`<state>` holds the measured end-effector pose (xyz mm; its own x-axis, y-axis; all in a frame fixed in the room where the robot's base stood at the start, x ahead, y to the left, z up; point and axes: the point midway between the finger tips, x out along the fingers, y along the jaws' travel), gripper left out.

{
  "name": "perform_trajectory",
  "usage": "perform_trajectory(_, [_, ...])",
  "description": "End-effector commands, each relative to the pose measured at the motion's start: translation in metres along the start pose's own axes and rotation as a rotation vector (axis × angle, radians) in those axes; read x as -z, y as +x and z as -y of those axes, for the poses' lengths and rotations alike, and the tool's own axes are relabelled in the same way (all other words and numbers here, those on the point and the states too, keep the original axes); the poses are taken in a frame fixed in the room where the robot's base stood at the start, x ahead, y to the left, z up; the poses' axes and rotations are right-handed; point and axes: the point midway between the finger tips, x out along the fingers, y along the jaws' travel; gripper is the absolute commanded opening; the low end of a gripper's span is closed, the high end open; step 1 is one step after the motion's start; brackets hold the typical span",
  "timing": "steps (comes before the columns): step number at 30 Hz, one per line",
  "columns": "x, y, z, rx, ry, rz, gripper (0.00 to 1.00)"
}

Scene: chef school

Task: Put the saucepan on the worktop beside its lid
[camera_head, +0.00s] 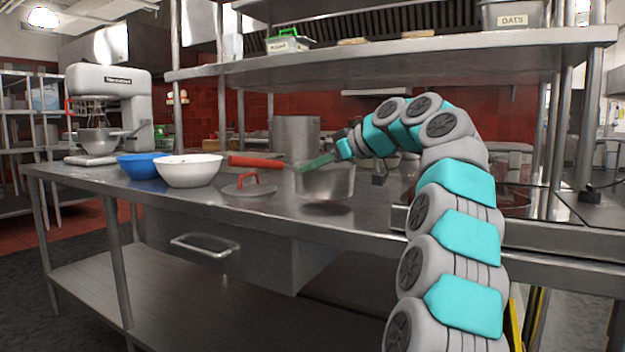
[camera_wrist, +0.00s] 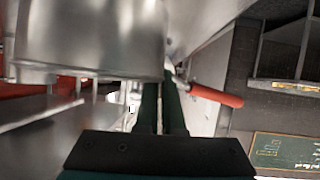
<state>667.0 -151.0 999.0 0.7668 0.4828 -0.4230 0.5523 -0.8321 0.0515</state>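The saucepan (camera_head: 328,184) is metal with a long red handle (camera_head: 257,162) pointing left. It hangs a little above the worktop (camera_head: 290,209), with a dark shadow below it. My gripper (camera_head: 305,168) has its green fingers close together at the handle's metal root, beside the pan rim, and appears shut on it. In the wrist view the red handle (camera_wrist: 215,95) sticks out right of the fingers (camera_wrist: 162,100); the exact contact is hidden. The lid (camera_head: 249,189), with a red grip, lies flat on the worktop left of the saucepan.
A white bowl (camera_head: 189,171) and a blue bowl (camera_head: 139,167) stand left of the lid. A tall metal pot (camera_head: 296,133) is behind the saucepan. A steel shelf (camera_head: 400,61) runs overhead. The worktop's front strip near the lid is clear.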

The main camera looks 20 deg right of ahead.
Motion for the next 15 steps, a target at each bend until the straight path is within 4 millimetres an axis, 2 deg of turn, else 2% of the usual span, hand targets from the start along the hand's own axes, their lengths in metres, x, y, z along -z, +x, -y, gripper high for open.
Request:
perform_trajectory(6, [-0.013,0.005,0.002,0.000,-0.001,-0.002,0.00])
perform_trajectory(15, [-0.015,0.007,0.002,-0.001,-0.002,-0.001,0.00])
